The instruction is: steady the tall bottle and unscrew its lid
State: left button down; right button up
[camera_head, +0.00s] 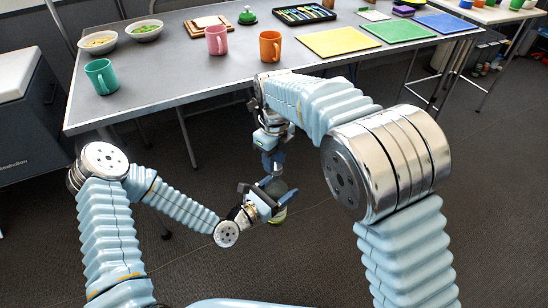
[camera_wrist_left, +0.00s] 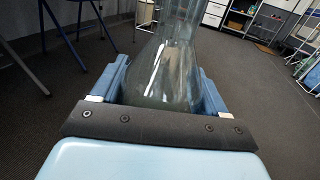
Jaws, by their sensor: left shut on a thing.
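The tall bottle (camera_wrist_left: 165,72) is clear greenish glass with a wide body narrowing to a neck. In the left wrist view it stands between my left gripper's fingers (camera_wrist_left: 160,92), which close on its body from both sides. In the head view my left gripper (camera_head: 270,192) holds the bottle (camera_head: 279,214) in the air in front of the table, over the floor. My right gripper (camera_head: 273,162) points down directly above it, at the bottle's top. The lid is hidden there, and the right fingers are too small and dark to show whether they are closed.
The grey table (camera_head: 190,90) stands beyond my arms. A teal mug (camera_head: 101,77), a pink mug (camera_head: 216,40), an orange mug (camera_head: 270,46) and two bowls (camera_head: 144,31) stand on it. Yellow (camera_head: 337,41), green (camera_head: 397,32) and blue mats lie at right.

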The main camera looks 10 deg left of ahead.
grip_shut()
jog(key=n, duration=0.6)
jog(key=shift+s+a+n, duration=0.1)
jog(key=shift+s+n, duration=0.15)
jog(key=shift+n, duration=0.05)
jog(key=n, duration=0.6)
jog(key=shift+s, duration=0.2)
jog(key=n, duration=0.7)
jog(key=shift+s+d, duration=0.15)
jog(key=shift+d, duration=0.1)
jog(key=n, duration=0.6)
jog(key=shift+d+n, duration=0.25)
jog(key=shift+n, duration=0.05)
jog(key=n, duration=0.6)
jog(key=shift+d, duration=0.2)
jog(key=n, duration=0.3)
jog(key=shift+w+n, duration=0.2)
jog(key=shift+n, duration=0.1)
jog(key=n, duration=0.6)
jog(key=shift+w+d+r, duration=0.1)
jog(key=shift+w, duration=0.1)
jog(key=n, duration=0.6)
jog(key=shift+w, duration=0.2)
jog(key=n, duration=0.6)
jog(key=shift+w+a, duration=0.1)
jog(key=shift+a, duration=0.15)
jog(key=shift+r, duration=0.25)
